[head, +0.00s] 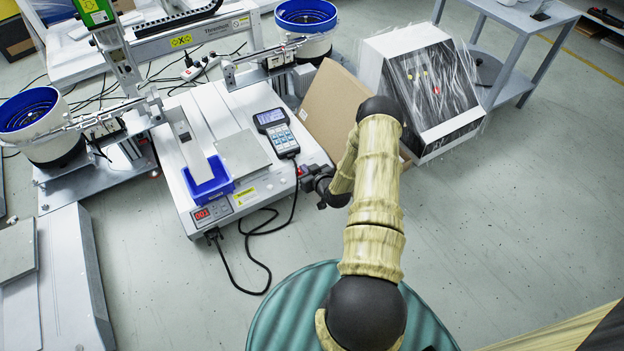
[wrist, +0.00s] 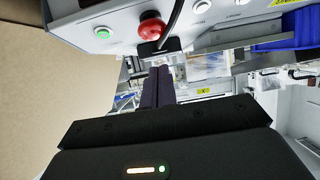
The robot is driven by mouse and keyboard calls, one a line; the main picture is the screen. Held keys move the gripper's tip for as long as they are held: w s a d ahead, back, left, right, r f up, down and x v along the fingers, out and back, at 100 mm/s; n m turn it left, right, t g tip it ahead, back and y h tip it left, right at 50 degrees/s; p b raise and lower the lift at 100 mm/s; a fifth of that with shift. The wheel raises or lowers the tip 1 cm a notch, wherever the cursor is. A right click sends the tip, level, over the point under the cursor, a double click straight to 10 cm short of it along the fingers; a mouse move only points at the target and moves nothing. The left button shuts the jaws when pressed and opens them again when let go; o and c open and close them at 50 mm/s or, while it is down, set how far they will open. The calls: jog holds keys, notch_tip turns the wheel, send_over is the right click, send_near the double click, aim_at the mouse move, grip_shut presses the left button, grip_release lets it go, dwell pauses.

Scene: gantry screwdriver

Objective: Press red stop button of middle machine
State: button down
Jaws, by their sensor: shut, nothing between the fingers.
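The middle machine (head: 225,205) is a white box with a blue bin and a handheld pendant on top. Its red stop button (wrist: 151,27) shows in the wrist view as a red dome on the panel, right of a green button (wrist: 103,33). In the head view a small red spot (head: 299,171) shows at the machine's right side, partly hidden by my wrist. My gripper (wrist: 159,70) is shut and empty. Its dark fingertips lie just below the red button in the wrist view; I cannot tell whether they touch it.
A black cable (wrist: 172,22) passes close to the red button. White buttons (wrist: 201,6) sit to its right. A cardboard sheet (head: 335,115) leans behind my arm, and a grey box with a dark wrapped panel (head: 432,88) stands at the right. The floor at right is clear.

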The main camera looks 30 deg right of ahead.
aim_at(301, 172)
jog(key=f+b, duration=0.1)
jog(key=w+f+b, duration=0.1)
jog(key=f, duration=0.1)
jog(key=shift+f, duration=0.2)
